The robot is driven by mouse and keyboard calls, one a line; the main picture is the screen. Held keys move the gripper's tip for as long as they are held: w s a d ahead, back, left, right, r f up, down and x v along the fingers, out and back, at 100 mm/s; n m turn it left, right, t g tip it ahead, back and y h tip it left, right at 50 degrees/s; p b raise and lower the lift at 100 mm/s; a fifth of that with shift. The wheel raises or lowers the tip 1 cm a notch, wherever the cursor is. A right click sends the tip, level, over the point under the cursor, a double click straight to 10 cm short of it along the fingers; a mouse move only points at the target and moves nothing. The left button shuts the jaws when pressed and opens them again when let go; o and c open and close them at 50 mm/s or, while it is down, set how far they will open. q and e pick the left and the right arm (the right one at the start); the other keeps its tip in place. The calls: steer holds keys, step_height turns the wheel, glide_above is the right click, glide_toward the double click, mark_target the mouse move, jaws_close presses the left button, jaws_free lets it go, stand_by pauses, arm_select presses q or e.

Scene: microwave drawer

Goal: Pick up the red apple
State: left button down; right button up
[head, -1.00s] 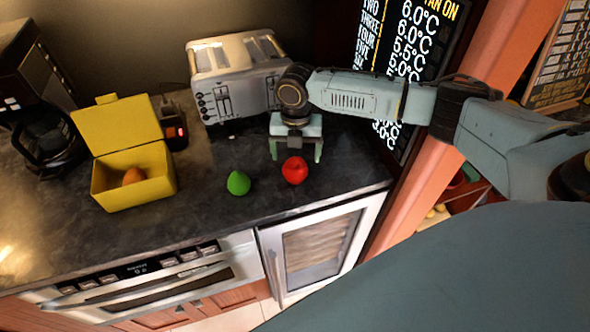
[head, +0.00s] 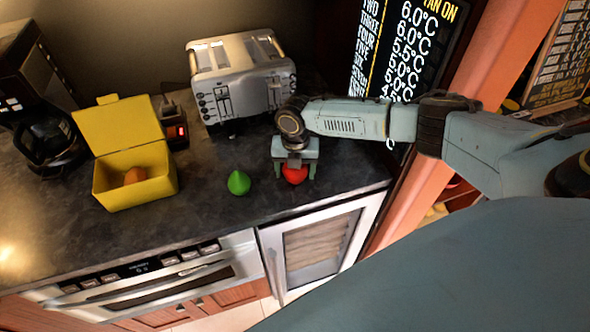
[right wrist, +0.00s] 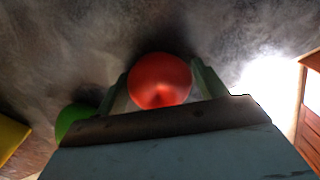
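The red apple (head: 294,175) sits on the dark countertop, right of a green fruit. My right gripper (head: 295,174) is directly above and around it, with its fingers pointing down and its upper part hiding some of the apple. In the right wrist view the apple (right wrist: 160,80) lies between the two green fingers (right wrist: 162,88), which are spread to its left and right. A narrow gap seems to show at its left side. The left gripper is not in view.
The green fruit (head: 238,182) stands close to the left of the apple. A yellow open box (head: 140,190) holds an orange-brown item (head: 134,176). A silver toaster (head: 240,85) stands behind. The counter's front edge is close in front.

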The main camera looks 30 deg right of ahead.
steer(key=c, duration=0.8)
steer(key=shift+r, duration=0.1)
steer(key=shift+c, duration=0.2)
